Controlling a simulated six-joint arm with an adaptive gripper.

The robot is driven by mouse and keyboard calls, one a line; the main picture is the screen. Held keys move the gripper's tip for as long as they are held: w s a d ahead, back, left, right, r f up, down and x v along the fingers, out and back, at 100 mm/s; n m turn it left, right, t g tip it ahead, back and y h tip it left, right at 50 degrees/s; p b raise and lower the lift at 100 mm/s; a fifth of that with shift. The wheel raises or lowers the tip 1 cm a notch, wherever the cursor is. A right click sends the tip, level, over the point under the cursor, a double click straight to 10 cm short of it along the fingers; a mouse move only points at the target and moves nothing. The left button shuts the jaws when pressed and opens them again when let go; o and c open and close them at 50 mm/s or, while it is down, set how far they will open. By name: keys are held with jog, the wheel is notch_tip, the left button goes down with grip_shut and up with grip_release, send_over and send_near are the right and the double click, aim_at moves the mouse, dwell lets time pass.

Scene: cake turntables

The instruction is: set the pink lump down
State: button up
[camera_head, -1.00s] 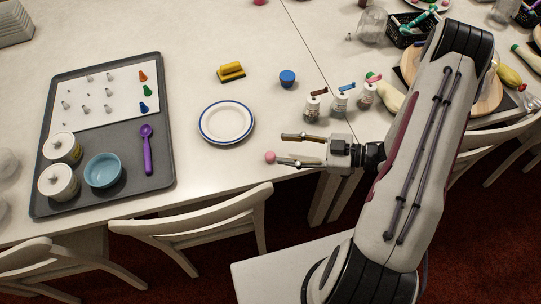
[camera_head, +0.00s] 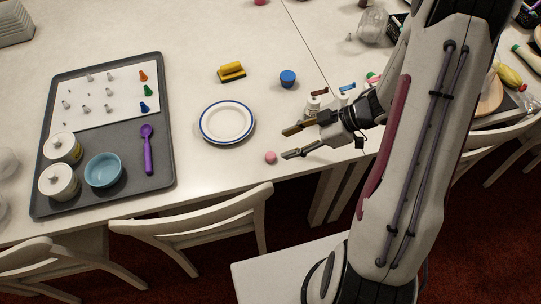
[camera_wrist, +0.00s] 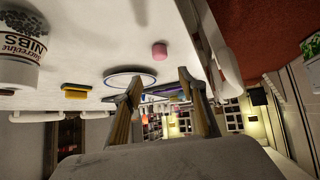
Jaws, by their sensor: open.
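The pink lump (camera_head: 270,158) rests on the white table near its front edge, just below and right of the blue-rimmed plate (camera_head: 227,122). My gripper (camera_head: 287,143) is open and empty, with its fingers pointing left, a little right of the lump and apart from it. In the wrist view the pink lump (camera_wrist: 160,50) sits on the table beyond the open fingers (camera_wrist: 158,83), close to the table edge. The plate (camera_wrist: 130,78) also shows there behind the fingers.
Small bottles (camera_head: 314,104) are close behind my gripper. A grey tray (camera_head: 110,190) with a blue bowl (camera_head: 103,170) lies at left. White chairs (camera_head: 200,215) stand along the front edge.

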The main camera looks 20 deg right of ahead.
aim_at(272, 155)
jog(key=shift+d+f+m+h, duration=0.3)
jog(key=shift+d+f+m, duration=0.15)
jog(key=shift+f+m, duration=0.05)
jog(key=shift+x, duration=1.3)
jog(key=shift+s, duration=0.1)
jog(key=shift+s+x, duration=0.15)
jog(key=shift+x, duration=0.75)
jog(key=shift+s+x, duration=0.1)
jog(key=shift+x, duration=1.7)
jog(key=c, duration=1)
